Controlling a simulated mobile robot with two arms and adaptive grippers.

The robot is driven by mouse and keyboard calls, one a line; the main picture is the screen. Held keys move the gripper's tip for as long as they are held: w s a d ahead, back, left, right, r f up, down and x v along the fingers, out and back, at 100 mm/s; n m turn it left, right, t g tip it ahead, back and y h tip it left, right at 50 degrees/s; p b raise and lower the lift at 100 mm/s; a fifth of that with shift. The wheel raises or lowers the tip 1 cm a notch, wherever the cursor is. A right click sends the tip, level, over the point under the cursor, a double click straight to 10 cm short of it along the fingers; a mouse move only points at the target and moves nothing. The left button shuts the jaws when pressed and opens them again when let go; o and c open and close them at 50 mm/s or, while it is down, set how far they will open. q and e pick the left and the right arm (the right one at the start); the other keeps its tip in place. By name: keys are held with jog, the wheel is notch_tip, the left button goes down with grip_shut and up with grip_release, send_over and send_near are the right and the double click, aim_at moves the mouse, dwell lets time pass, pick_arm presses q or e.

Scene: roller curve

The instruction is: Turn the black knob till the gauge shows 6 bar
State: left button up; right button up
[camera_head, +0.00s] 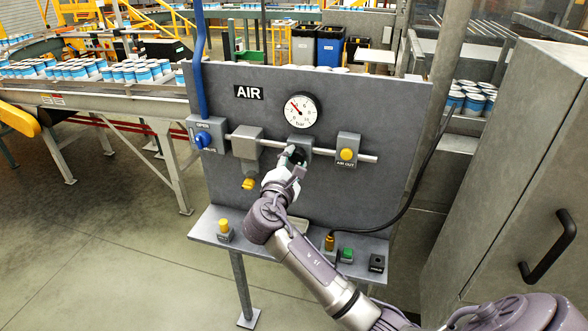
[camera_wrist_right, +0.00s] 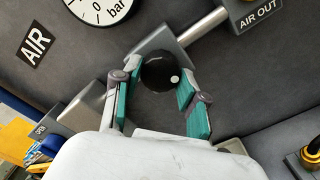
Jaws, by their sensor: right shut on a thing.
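The black knob (camera_wrist_right: 158,73), round with a white dot, sits on a grey block on the panel's pipe, below the gauge (camera_head: 300,111). My right gripper (camera_wrist_right: 160,80) is shut on the knob, its teal-padded fingers on either side. In the head view the gripper (camera_head: 293,158) largely hides the knob. The gauge is a white dial marked bar; its red needle points to the upper left, roughly between 3 and 4, too small to read exactly. In the wrist view the gauge (camera_wrist_right: 98,6) is cut off and shows no needle. My left gripper is not in view.
The grey panel (camera_head: 240,115) carries a blue knob (camera_head: 203,139) at left and a yellow AIR OUT button (camera_head: 346,154) close right of the gripper. A shelf (camera_head: 270,242) below holds small buttons. A black cable (camera_head: 412,185) hangs at right beside a grey cabinet (camera_head: 530,170).

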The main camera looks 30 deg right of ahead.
jog(key=m+b, duration=0.1)
jog(key=m, duration=0.1)
jog(key=m+b, duration=0.4)
jog(key=shift+f, duration=0.25)
jog(key=shift+r+m+b, duration=0.15)
jog(key=shift+m+b, duration=1.15)
jog(key=shift+m, duration=0.4)
jog(key=o, duration=1.2)
jog(key=shift+r, duration=0.1)
jog(key=shift+c, duration=0.2)
jog(key=shift+a, duration=0.1)
jog(key=v, duration=0.7)
jog(key=shift+a, duration=0.15)
